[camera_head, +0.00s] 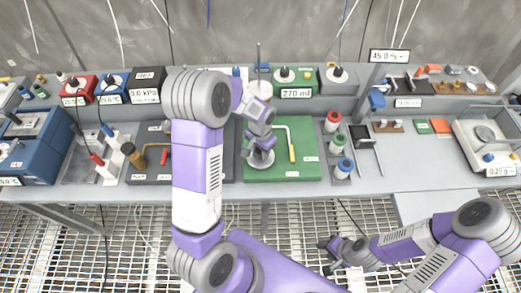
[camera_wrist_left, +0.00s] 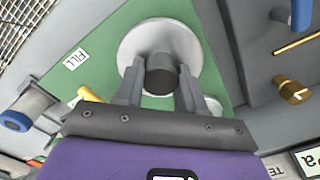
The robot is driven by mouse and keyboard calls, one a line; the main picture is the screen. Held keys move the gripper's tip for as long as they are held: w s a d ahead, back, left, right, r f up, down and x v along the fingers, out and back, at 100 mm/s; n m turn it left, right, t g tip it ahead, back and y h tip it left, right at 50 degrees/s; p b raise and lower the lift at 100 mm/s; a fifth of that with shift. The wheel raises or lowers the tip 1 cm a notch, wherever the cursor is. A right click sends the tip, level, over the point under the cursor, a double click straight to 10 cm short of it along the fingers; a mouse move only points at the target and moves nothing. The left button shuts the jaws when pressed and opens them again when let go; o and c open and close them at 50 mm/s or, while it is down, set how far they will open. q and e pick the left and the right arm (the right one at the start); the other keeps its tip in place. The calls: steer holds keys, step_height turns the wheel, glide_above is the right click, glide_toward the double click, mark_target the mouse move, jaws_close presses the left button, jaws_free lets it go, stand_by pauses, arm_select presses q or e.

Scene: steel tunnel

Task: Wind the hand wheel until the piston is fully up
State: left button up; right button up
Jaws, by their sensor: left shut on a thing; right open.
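A pale round disc (camera_wrist_left: 140,40) with a dark cylinder (camera_wrist_left: 162,80) in front of its middle sits over the green base (camera_wrist_left: 105,50); it looks like the hand wheel, but I cannot be sure. My left gripper (camera_wrist_left: 160,95) is shut on the dark cylinder, one finger on each side. In the head view my left gripper (camera_head: 262,150) reaches down to the green base, and its wrist hides much of the disc. I cannot make out the piston with certainty. My right gripper (camera_head: 328,243) is open and empty, low in front of the bench, above the grating.
A white pipe with a yellow handle (camera_head: 292,152) stands right of the left gripper. A rack with red, green and blue tops (camera_head: 340,150) is further right. A dark unit with a red handle (camera_head: 163,155) is left. A 270 ml display (camera_head: 295,93) is behind.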

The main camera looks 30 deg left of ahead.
arm_select(q)
steer(key=shift+m, duration=0.4)
steer(key=o, duration=1)
steer(key=shift+o, duration=0.2)
step_height(320, 180, up, 8)
steer(key=shift+f+p, duration=0.2)
steer(key=shift+p, duration=0.3)
